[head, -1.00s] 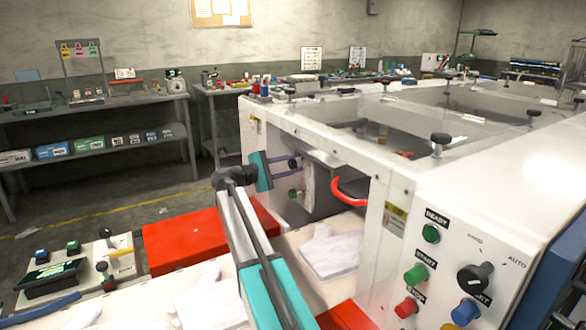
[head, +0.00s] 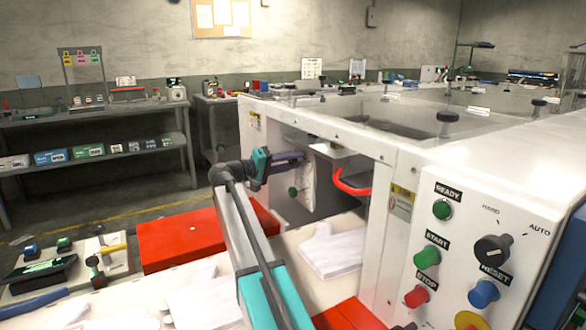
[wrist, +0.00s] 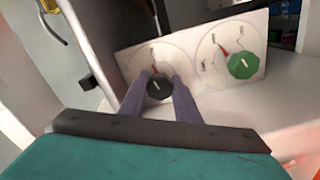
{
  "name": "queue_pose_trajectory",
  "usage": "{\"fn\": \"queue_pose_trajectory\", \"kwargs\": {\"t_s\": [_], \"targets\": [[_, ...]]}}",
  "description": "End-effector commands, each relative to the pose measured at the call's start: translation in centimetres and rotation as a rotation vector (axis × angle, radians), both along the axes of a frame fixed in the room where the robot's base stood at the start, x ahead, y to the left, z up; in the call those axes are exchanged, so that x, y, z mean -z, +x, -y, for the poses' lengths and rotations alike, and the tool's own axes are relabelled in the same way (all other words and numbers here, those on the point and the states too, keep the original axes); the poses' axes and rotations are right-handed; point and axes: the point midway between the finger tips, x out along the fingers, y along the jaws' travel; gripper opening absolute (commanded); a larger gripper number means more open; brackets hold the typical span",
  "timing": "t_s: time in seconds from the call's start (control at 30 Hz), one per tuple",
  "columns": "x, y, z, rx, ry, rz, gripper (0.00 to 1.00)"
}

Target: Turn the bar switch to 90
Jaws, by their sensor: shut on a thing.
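In the wrist view, a black knob (wrist: 160,87) with a pale line on its face sits on the lower part of a round dial with a red pointer, on a white panel (wrist: 192,75). I take this knob as the bar switch; the dial's markings are too small to read. My gripper (wrist: 160,82) has its two purple-grey fingers on either side of the knob, shut on it. In the head view, my gripper (head: 301,158) reaches into the white machine's opening, and the black knob is hidden there.
A red curved handle (head: 350,183) is right of my gripper. A button panel (head: 470,260) faces front right.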

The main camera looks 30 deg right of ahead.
Motion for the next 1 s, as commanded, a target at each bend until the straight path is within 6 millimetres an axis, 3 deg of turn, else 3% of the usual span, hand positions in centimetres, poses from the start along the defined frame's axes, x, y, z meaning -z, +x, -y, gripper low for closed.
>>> {"fn": "queue_pose_trajectory", "kwargs": {"t_s": [0.4,0.93,0.97,1.0], "targets": [[0.28,-0.08,0.03,0.003,-0.011,0.231,0.07],[0.16,-0.11,0.03,0.004,-0.012,0.26,0.07],[0.17,-0.12,0.03,0.004,-0.012,0.26,0.34],[0.16,-0.11,0.03,0.004,-0.012,0.26,0.41]]}}
